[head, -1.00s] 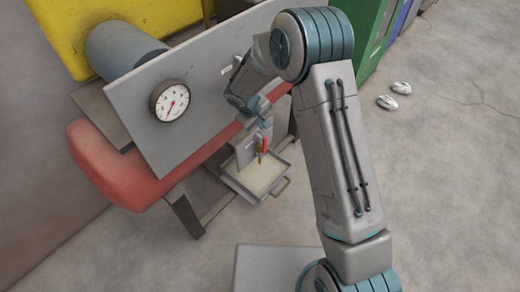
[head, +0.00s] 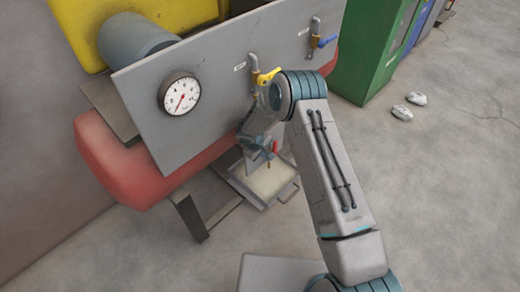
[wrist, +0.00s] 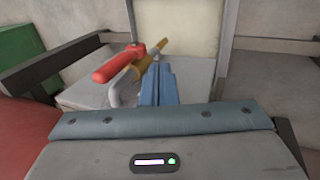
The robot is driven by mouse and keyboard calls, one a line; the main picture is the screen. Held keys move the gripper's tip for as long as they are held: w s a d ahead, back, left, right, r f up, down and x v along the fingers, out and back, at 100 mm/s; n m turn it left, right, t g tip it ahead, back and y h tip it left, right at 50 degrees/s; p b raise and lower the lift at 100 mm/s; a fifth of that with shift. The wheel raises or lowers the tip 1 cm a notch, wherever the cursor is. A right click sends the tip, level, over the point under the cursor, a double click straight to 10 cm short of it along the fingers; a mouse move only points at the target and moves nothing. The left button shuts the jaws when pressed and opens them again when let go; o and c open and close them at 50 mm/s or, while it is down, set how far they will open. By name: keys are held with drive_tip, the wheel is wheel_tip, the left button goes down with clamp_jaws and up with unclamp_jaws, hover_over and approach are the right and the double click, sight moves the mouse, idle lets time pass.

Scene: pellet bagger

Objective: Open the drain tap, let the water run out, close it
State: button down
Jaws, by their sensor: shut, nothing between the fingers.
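The drain tap has a red lever (wrist: 118,63) and a brass body (wrist: 148,65) on a grey bent pipe (wrist: 124,90). A shallow tray (head: 288,190) with a pale inside sits below the tap. No running water is visible.
A grey panel (head: 215,75) carries a gauge (head: 179,93), a yellow-handled valve (head: 268,75) and a blue-handled valve (head: 326,41). A red rounded vessel (head: 120,165) is behind and below it.

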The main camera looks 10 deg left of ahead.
sight(275, 149)
drive_tip(key=shift+w+d, duration=0.65)
drive_tip(key=shift+w, duration=0.15)
drive_tip(key=shift+w+d, duration=0.6)
drive_tip(key=shift+w, duration=0.2)
